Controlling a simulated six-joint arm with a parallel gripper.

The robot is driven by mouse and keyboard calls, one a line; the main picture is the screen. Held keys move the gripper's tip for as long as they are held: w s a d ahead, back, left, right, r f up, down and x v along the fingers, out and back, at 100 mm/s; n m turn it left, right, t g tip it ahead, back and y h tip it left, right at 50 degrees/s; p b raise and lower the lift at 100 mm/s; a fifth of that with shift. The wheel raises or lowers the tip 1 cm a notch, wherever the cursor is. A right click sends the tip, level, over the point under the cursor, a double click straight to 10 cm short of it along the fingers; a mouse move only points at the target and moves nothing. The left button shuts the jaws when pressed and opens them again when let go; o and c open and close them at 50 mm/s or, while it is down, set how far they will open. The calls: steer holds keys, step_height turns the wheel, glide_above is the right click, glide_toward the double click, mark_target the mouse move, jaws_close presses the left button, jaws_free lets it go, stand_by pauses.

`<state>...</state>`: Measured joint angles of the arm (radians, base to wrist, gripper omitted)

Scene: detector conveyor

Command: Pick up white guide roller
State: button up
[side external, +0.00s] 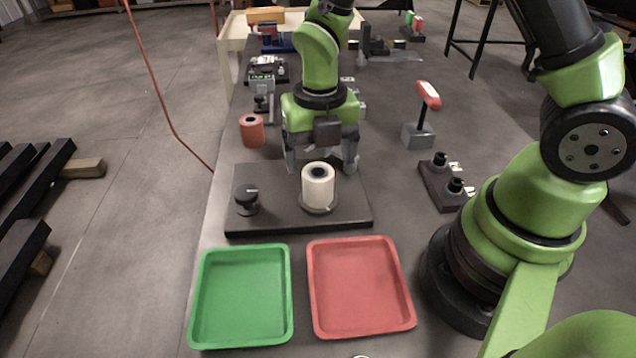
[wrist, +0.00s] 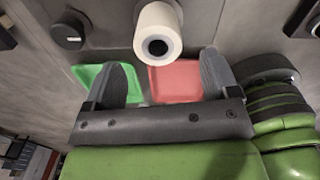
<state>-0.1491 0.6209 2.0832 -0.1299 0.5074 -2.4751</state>
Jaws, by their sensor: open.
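The white guide roller (side external: 317,188) stands upright on a round seat on the dark base plate (side external: 265,222). It has a dark hole in its top end. My gripper (side external: 322,164) is open and empty just behind the roller, with one finger towards each side of it. In the wrist view the white roller (wrist: 158,34) shows at the top centre, ahead of and between the two open fingers of my gripper (wrist: 165,75). I cannot tell whether a finger touches it.
A black knob (side external: 246,199) stands left of the roller on the plate. A green tray (side external: 241,342) and a red tray (side external: 362,331) lie in front. A red roller (side external: 252,130) stands behind left. A red-topped post (side external: 428,95) and a black block (side external: 447,188) are to the right.

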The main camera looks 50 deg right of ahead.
mark_target(318, 184)
step_height(318, 184, down, 6)
steer(key=shift+w+f, duration=0.1)
steer(key=shift+f, duration=0.15)
steer(key=shift+c, duration=0.2)
steer(key=c, duration=1.1)
